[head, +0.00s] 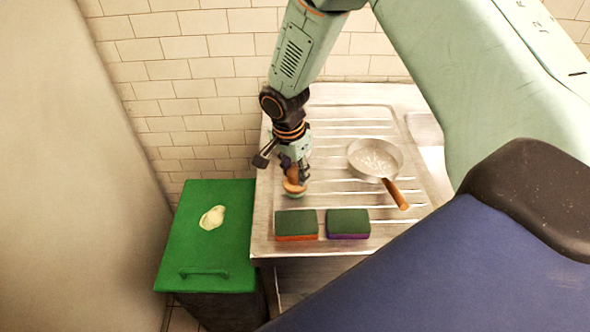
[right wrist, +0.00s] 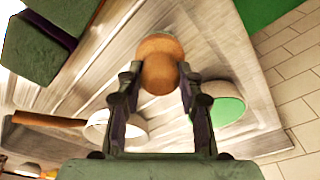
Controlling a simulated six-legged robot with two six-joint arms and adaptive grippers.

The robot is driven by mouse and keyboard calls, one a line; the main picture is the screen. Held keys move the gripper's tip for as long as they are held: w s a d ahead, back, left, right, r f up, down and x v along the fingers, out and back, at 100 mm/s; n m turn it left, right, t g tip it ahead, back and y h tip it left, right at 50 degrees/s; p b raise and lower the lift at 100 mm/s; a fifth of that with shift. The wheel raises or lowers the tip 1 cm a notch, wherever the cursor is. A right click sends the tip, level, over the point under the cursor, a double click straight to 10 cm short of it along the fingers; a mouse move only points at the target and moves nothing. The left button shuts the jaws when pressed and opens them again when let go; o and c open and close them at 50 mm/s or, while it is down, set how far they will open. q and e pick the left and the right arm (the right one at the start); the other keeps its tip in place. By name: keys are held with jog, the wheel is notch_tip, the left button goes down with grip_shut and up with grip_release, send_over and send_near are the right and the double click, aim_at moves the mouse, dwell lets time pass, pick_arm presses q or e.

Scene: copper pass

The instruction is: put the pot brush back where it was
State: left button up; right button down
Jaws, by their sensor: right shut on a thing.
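The pot brush shows as a round wooden knob (head: 293,187) under my right gripper, and the knob also shows in the right wrist view (right wrist: 158,70). My right gripper (head: 297,177) points down over the left part of the ridged metal drainboard (head: 330,112). In the right wrist view its two fingers (right wrist: 158,78) are shut on the knob from both sides. The brush's lower end is mostly hidden; I cannot tell whether it touches the drainboard. A white-rimmed round dish with green inside (right wrist: 217,111) is beside the fingers in the right wrist view. My left gripper is not in view.
Two sponges, orange-edged (head: 296,224) and purple-edged (head: 348,223), lie at the drainboard's front. A pan (head: 375,157) with a wooden handle stands right of the gripper. A bin with a green lid (head: 200,250) stands left, with a pale scrap on it. A tiled wall (head: 190,90) is behind.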

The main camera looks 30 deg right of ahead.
aim_at(291, 176)
jog(key=c, duration=1.3)
grip_release()
jog(key=o, duration=0.5)
jog(key=shift+s+a+r, duration=0.15)
jog(key=shift+a, duration=0.1)
jog(key=shift+c, duration=0.2)
jog(key=shift+d, duration=0.1)
notch_tip(291, 176, up, 12)
jog(key=a, duration=0.1)
jog(key=shift+s+a+b, duration=0.3)
jog(key=shift+a, duration=0.05)
